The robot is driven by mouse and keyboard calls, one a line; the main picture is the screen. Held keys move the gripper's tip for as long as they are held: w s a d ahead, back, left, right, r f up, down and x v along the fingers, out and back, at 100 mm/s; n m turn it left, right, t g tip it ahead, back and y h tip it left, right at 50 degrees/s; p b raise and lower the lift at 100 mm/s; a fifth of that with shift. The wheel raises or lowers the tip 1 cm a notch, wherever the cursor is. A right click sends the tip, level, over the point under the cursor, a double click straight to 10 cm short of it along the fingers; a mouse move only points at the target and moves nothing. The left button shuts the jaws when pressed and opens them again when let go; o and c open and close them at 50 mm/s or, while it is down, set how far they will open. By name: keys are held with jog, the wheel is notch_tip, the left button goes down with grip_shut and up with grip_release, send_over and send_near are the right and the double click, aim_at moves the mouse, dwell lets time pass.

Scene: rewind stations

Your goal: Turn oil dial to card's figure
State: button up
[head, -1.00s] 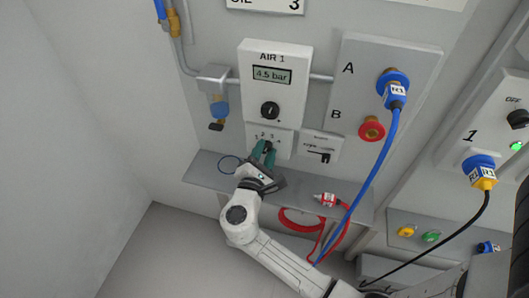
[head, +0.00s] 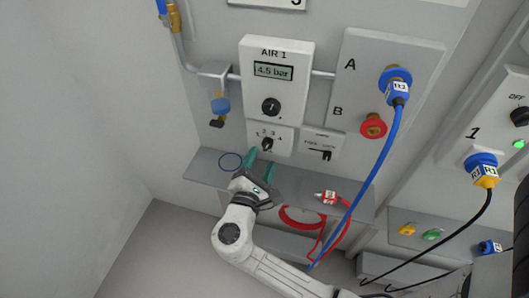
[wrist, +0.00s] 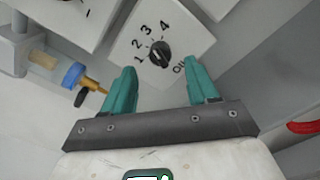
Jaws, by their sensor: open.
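The oil dial is a small black knob (head: 267,144) on a white plate (head: 283,139) under the AIR 1 box. In the wrist view the knob (wrist: 160,53) sits among the figures 1 to 4, with OIL printed beside it. Its pointer seems to lie toward 2 or 3, but I cannot tell which. The card (head: 268,3) at the top edge is cut off; the lower part of a 3 shows. My gripper (head: 261,160) is open and empty, just below the dial plate. Its teal fingers (wrist: 160,72) point at the dial, one on each side, apart from it.
The AIR 1 box (head: 298,100) above reads 4.5 bar and has its own knob (head: 271,107). A slider plate (head: 322,143) is to the right. A blue hose (head: 370,182) hangs right.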

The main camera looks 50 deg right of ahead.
jog(key=v, duration=0.6)
dwell(0.5)
jog(key=s+d+f+m+g+y, duration=0.4)
jog(key=s+d+f+m, duration=0.1)
jog(key=s, duration=0.1)
jog(key=s+a+f+m+g+y, duration=0.1)
jog(key=s+a+f+m+y, duration=0.5)
jog(key=y, duration=0.6)
jog(key=s+a+m, duration=0.2)
jog(key=s+m, duration=0.1)
jog(key=s, duration=0.1)
jog(key=shift+s+y, duration=0.2)
jog(key=shift+y, duration=0.2)
jog(key=shift+f, duration=0.15)
